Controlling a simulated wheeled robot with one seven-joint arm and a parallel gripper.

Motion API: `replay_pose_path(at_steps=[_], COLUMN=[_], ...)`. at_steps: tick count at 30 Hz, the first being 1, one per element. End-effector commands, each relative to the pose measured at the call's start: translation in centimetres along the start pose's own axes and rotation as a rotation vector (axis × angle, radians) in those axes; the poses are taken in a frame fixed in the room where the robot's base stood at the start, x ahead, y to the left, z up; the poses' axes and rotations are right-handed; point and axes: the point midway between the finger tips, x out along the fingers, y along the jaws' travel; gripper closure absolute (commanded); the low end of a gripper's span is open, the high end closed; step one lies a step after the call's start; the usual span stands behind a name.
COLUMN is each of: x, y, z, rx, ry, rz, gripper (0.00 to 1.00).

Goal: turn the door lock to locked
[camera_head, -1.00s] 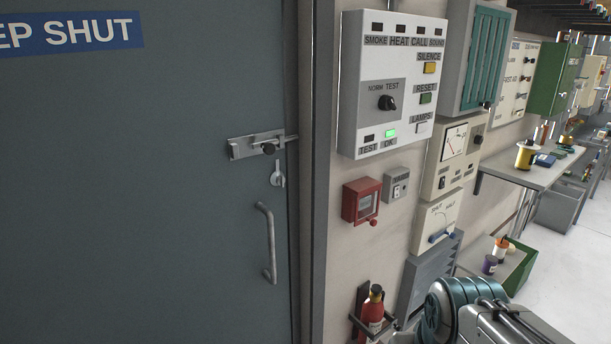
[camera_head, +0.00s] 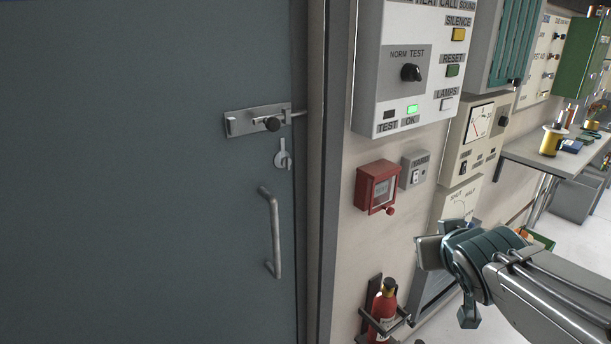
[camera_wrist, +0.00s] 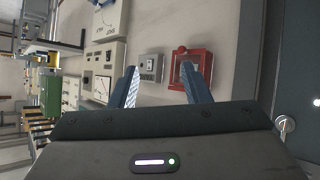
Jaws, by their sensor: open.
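The grey door (camera_head: 130,220) fills the left of the head view. Its lock (camera_head: 283,155) is a small pale metal turn piece on a round plate, between the slide bolt and the pull handle. The lock's narrow end points up and its wider end hangs down. It also shows at the right edge of the wrist view (camera_wrist: 285,124), partly cut off by my gripper body. My gripper (camera_wrist: 159,82) is open and empty, with the two blue fingers apart. In the head view my arm is at the lower right, well right of the lock and touching nothing.
A slide bolt (camera_head: 258,120) sits above the lock and a pull handle (camera_head: 272,232) below. Right of the door frame are an alarm panel (camera_head: 405,75), a red call box (camera_head: 377,187), a small switch box (camera_head: 414,170) and a fire extinguisher (camera_head: 383,308). Space before the door is clear.

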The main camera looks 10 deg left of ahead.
Motion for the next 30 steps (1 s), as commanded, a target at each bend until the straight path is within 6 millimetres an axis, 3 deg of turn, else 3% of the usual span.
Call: replay_pose_path(at_steps=[2,6,12,15,20,30], x=[1.6,1.9,0.2,-0.6,-0.9,2.4], y=[-2.5,-7.9,-14.7,-16.6,-18.0,-21.4], z=[-2.8,-7.6,-10.6,-11.1,-11.5,-14.3], rx=[-0.057,-0.145,-0.235,-0.259,-0.273,-0.274], ry=[0.156,0.407,0.624,0.675,0.702,0.701], rz=[-0.070,-0.243,-0.492,-0.573,-0.622,-0.623], gripper=[0.57,0.57,0.57,0.57,0.57,0.57])
